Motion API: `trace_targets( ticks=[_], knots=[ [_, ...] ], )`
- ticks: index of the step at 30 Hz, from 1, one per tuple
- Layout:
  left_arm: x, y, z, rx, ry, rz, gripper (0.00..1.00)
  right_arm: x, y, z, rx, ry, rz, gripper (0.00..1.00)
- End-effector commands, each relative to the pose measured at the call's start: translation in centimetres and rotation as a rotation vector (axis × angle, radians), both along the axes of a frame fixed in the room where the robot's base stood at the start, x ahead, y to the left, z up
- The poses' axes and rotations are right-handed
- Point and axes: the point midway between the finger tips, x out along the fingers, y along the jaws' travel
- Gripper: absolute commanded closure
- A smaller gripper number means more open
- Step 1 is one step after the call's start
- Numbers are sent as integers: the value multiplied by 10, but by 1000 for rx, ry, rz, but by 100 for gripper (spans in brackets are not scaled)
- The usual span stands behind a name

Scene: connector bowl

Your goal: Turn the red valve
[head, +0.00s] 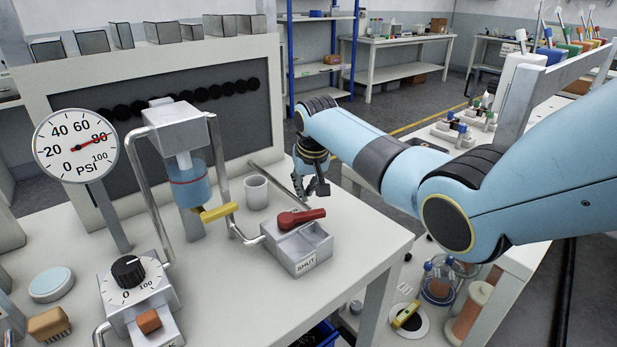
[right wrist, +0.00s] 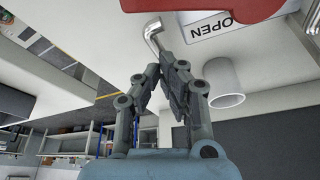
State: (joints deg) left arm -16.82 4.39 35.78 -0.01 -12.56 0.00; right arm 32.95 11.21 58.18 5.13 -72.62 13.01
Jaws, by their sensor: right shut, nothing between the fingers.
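The red valve (head: 300,217) is a lever handle on top of a grey metal box (head: 310,250) near the right edge of the bench. In the head view it points right, and the box front bears a SHUT label (head: 306,264). The handle shows cut off at the top of the right wrist view (right wrist: 200,10), beside an OPEN label (right wrist: 222,26). My right gripper (head: 311,193) is shut and empty. It points down just behind the box, apart from the handle; its fingers (right wrist: 162,66) show in the right wrist view. My left gripper is out of view.
A white cup (head: 256,192) stands left of my right gripper. A bent metal pipe (head: 231,205) and a yellow lever (head: 218,212) are left of the box. A pressure gauge (head: 76,145) reads near 80. The bench front (head: 235,300) is mostly clear.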

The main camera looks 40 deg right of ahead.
Motion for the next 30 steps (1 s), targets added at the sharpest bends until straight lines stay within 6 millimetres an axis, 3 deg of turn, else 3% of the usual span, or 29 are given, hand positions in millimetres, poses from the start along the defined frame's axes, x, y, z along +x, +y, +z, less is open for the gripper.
trace_targets(
  ticks=[3, 10, 30],
  knots=[
    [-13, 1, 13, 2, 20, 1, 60, -16, 5, 2, 0, 1, 2, 100],
    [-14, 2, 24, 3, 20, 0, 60, -35, 11, 1, 0, 0, 1, 100],
    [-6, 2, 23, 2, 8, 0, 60, -33, 13, -1, 1, 0, -20, 100]
  ],
)
